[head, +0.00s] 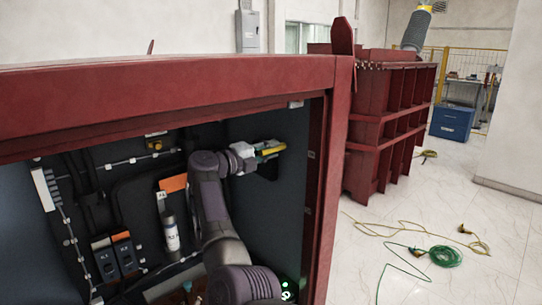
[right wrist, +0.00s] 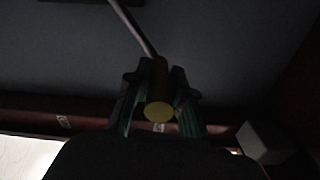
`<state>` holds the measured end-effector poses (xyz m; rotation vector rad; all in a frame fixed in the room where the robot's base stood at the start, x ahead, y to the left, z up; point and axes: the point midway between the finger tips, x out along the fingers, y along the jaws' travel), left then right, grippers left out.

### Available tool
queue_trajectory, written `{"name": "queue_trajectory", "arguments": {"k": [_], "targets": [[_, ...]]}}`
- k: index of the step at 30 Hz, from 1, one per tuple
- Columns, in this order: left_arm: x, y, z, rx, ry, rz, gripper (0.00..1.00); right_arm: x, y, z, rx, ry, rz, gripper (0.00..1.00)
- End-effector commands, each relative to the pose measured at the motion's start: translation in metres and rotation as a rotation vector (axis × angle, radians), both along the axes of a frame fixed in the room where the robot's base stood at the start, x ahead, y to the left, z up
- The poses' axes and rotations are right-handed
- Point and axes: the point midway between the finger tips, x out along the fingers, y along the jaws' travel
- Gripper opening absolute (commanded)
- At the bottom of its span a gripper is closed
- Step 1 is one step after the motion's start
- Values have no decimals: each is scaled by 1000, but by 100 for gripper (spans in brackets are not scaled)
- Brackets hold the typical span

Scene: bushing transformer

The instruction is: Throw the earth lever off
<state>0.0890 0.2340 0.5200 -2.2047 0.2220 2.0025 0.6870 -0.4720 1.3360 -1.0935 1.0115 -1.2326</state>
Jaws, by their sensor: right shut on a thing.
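The earth lever has a yellow handle (head: 271,151) inside the red cabinet, near the right inner wall. In the right wrist view the yellow round-ended handle (right wrist: 159,110) sits between my fingers, and a thin metal rod (right wrist: 132,27) runs from it up and to the left. My right gripper (head: 262,152) is shut on the handle; its fingers also show in the right wrist view (right wrist: 158,98), one on each side. Where the rod is mounted is not clear in the dark wrist view. My left gripper is not in view.
The red cabinet frame (head: 170,88) borders the opening above and right. Inside are breaker-like modules (head: 105,260), a grey cylinder (head: 171,232), an orange label (head: 173,184) and wiring. Outside right stand a red finned unit (head: 385,125) and cables (head: 445,256) on the floor.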

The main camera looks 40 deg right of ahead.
Motion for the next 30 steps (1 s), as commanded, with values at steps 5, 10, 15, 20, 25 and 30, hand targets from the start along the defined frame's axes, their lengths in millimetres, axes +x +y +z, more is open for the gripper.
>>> {"name": "queue_trajectory", "arguments": {"k": [5, 10, 15, 20, 25, 30], "targets": [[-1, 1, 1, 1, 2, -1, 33, 2, -1, 8, -6, -7, 0, 0], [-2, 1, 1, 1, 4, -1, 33, 2, -1, 9, -6, -8, -1, 0], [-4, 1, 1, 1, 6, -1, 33, 2, -1, 9, -6, -9, -1, 0], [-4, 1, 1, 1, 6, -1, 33, 2, -1, 9, -6, -9, -1, 30], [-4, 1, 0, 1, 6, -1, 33, 2, -1, 7, -4, -6, -1, 48], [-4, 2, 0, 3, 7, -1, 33, 2, 0, 6, -3, -4, -1, 48]]}}
